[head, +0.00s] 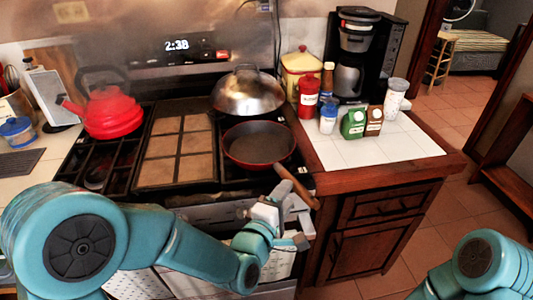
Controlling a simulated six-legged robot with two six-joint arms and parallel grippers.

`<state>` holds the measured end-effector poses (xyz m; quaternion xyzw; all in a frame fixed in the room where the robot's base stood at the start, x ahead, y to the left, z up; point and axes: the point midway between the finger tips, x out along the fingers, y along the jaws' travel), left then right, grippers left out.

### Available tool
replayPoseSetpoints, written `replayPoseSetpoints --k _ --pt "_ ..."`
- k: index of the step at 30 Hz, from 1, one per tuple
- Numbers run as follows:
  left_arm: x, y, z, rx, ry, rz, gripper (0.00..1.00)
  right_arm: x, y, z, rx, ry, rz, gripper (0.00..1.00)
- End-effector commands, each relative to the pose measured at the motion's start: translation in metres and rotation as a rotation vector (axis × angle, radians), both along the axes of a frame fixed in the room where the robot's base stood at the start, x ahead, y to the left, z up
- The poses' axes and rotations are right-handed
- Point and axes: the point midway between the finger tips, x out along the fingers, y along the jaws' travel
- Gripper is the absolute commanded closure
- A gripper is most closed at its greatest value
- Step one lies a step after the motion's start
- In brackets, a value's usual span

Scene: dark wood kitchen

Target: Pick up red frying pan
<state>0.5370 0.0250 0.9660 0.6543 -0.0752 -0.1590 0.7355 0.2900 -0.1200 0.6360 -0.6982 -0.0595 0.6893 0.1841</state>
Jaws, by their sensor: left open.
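The red frying pan (258,145) sits on the front right of the stove, with a dark inside and a red rim. Its brown wooden handle (297,187) points toward the front right and sticks out past the stove's front edge. My left gripper (291,213) is open in front of the stove, close to the handle. The handle's end shows just above and to the right of it; I cannot tell if they touch. Only part of my right arm shows at the lower right, and its gripper is out of view.
A silver domed lid or wok (248,92) is behind the pan. A red kettle (107,111) stands on the left of the stove. Bottles, cartons and a coffee maker (352,55) stand on the white tiled counter (420,142) at right. Wooden drawers (385,206) are below it.

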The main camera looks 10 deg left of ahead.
Motion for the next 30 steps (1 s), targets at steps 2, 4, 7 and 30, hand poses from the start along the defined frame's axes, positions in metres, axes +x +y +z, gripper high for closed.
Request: replayPoseSetpoints --k 2,4,7,30 --pt "0.013 -0.004 0.001 0.001 0.002 0.001 0.53 0.000 0.000 0.009 0.000 0.000 0.000 0.57" --pt "0.024 -0.008 -0.001 0.000 0.002 0.002 0.53 0.000 0.000 0.014 0.000 0.000 0.000 0.57" --pt "0.036 -0.012 -0.003 0.000 0.001 0.001 0.53 0.000 0.000 0.015 0.000 0.000 0.000 0.57" --pt "0.041 -0.014 -0.005 0.000 0.001 0.001 1.00 0.000 0.000 0.015 0.000 0.000 0.000 0.57"
